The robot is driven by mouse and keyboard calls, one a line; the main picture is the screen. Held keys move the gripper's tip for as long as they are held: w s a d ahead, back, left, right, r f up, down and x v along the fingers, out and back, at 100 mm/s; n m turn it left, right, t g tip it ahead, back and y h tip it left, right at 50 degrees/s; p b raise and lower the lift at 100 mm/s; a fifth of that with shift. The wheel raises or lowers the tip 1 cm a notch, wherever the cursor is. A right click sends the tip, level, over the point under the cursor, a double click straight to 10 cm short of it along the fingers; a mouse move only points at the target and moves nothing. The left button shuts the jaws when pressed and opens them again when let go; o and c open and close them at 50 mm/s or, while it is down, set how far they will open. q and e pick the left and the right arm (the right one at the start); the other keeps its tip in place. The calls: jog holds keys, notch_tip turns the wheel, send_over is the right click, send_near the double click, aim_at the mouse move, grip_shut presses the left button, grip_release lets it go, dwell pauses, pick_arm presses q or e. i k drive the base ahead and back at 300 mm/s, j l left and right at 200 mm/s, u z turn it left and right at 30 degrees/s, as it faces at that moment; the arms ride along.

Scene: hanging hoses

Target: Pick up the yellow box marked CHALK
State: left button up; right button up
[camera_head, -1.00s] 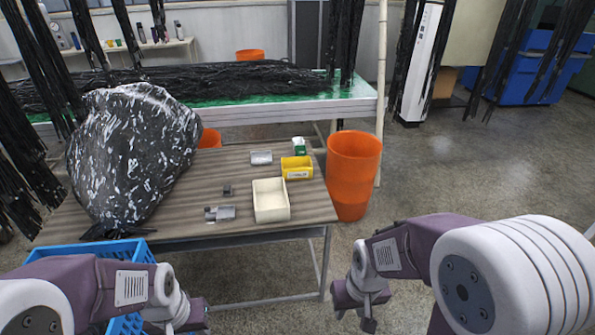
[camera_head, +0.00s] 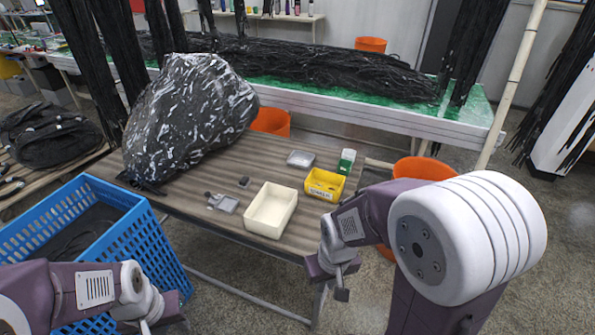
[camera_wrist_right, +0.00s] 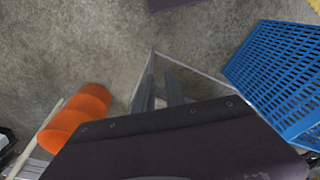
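The yellow box (camera_head: 324,184) sits on the wooden table, near its right side. It is open-topped with a white label on its front; the lettering is too small to read. My right gripper (camera_head: 333,282) is low in front of the table's near right edge, apart from the box. Its two fingers show with a gap between them in the right wrist view (camera_wrist_right: 160,92), with nothing held. My left gripper (camera_head: 148,324) is at the bottom left, by the blue crate, partly cut off by the picture edge; its opening is unclear.
On the table (camera_head: 215,175) are a cream bin (camera_head: 271,212) beside the yellow box, a green-white bottle (camera_head: 346,162), a grey tray (camera_head: 301,158), small grey parts (camera_head: 222,202) and a large black bag (camera_head: 188,118). A blue crate (camera_head: 90,230) and orange buckets (camera_head: 424,170) stand around it.

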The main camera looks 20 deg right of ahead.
aim_at(327, 180)
jog(key=i+l+u, duration=0.1)
jog(key=l+u, duration=0.3)
jog(key=l, duration=0.2)
jog(key=l+u, duration=0.45)
jog(key=l, duration=0.2)
jog(key=l+u, duration=0.4)
jog(key=l, duration=0.2)
jog(key=k+l+u, duration=0.15)
jog(key=l+u, duration=0.3)
jog(key=l, duration=0.15)
jog(key=l+u, duration=0.2)
jog(key=l, duration=0.2)
